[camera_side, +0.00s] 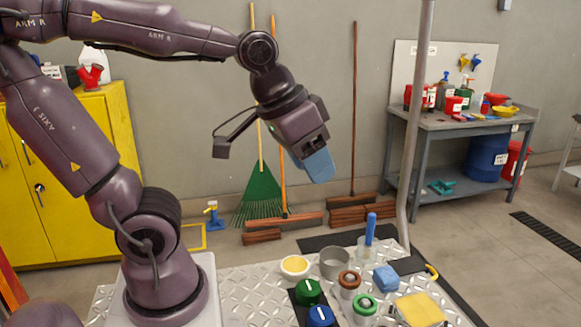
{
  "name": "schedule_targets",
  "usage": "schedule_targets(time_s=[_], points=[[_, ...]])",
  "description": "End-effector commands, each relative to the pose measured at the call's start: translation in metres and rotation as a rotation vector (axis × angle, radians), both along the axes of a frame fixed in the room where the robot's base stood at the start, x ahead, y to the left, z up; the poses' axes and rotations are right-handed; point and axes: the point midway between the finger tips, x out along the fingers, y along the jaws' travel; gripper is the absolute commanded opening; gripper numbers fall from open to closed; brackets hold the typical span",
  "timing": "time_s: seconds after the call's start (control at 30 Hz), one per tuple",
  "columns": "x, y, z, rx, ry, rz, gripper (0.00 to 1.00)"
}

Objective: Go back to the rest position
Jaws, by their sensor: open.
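My gripper (313,160) hangs in the air above the metal table, tilted down to the right. Its blue fingers show from the side and hold nothing that I can see; the gap between them is hidden at this angle. It is well clear of the items below. No object of the task is in contact with it.
The diamond-plate table (245,297) holds a yellow-filled bowl (295,266), a grey cup (334,263), a blue-handled tool (370,230), a blue block (386,279), a yellow sponge (420,309), and green (308,291) and blue (320,316) knobs. A vertical pole (415,120) stands right of my gripper.

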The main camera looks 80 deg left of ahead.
Motion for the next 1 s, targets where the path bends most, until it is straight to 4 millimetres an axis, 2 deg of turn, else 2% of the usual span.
schedule_targets(time_s=[0.03, 0.1, 0.23, 1.0], points=[[-0.012, -0.004, 0.001, 0.014, -0.016, -0.033, 0.47], [-0.024, -0.008, 0.0, 0.031, -0.026, -0.068, 0.47], [-0.035, -0.012, -0.002, 0.048, -0.033, -0.1, 0.47], [-0.036, -0.012, -0.002, 0.049, -0.033, -0.103, 0.47]])
